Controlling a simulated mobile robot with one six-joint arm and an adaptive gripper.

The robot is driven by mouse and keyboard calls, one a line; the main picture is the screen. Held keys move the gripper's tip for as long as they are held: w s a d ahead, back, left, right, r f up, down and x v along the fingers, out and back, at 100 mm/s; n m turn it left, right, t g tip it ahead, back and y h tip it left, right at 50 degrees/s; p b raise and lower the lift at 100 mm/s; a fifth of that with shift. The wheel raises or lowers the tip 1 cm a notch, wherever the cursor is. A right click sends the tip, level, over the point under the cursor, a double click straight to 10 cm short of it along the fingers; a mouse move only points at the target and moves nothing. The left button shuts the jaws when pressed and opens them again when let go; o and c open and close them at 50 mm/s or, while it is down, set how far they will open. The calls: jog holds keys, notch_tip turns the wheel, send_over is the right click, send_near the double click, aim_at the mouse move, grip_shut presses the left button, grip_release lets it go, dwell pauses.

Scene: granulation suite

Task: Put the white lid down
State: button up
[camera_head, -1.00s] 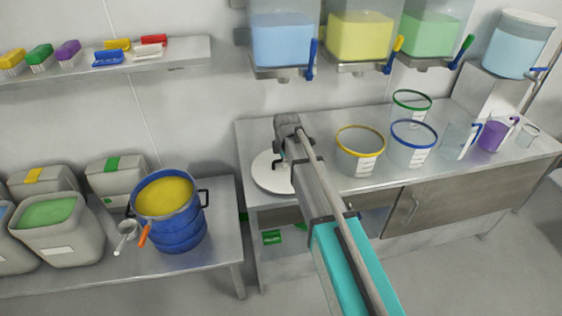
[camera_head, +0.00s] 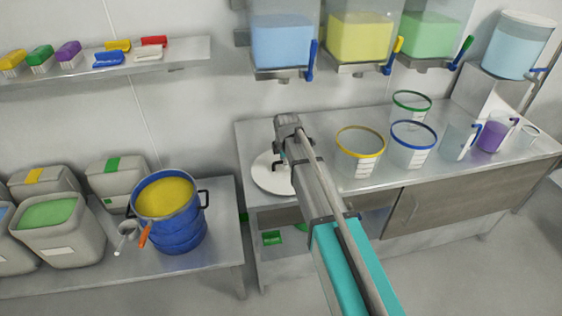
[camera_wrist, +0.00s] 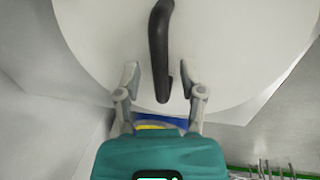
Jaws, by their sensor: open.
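The white lid (camera_head: 264,173) is a round disc at the left end of the steel counter (camera_head: 343,187). It looks flat and resting on the counter top. In the wrist view the lid (camera_wrist: 235,50) fills the upper part, with its dark curved handle (camera_wrist: 158,45) standing out from it. My gripper (camera_wrist: 160,80) is open, one finger on each side of the handle's lower end, with gaps visible on both sides. In the head view my arm hides the lid's right part, and the fingers (camera_head: 280,163) are small there.
To the right on the counter stand clear buckets with yellow (camera_head: 360,158), blue (camera_head: 411,150) and green (camera_head: 411,103) rims, and several jugs. Hoppers hang above. A blue drum (camera_head: 172,222) of yellow powder stands on the lower left bench. Counter space beside the yellow-rimmed bucket is partly clear.

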aim_at(287, 174)
notch_tip(287, 174, up, 12)
jog(key=s+p, duration=0.2)
jog(key=p, duration=0.9)
jog(key=shift+d+f, duration=0.2)
jog(key=shift+d, duration=0.1)
jog(key=shift+s, duration=0.1)
dwell(0.4)
jog(key=s+d+m+g, duration=0.2)
jog(key=s+d+m, duration=1.9)
jog(key=s, duration=0.1)
jog(key=shift+d+f+h, duration=0.2)
jog(key=shift+h, duration=0.1)
jog(key=shift+a, duration=0.1)
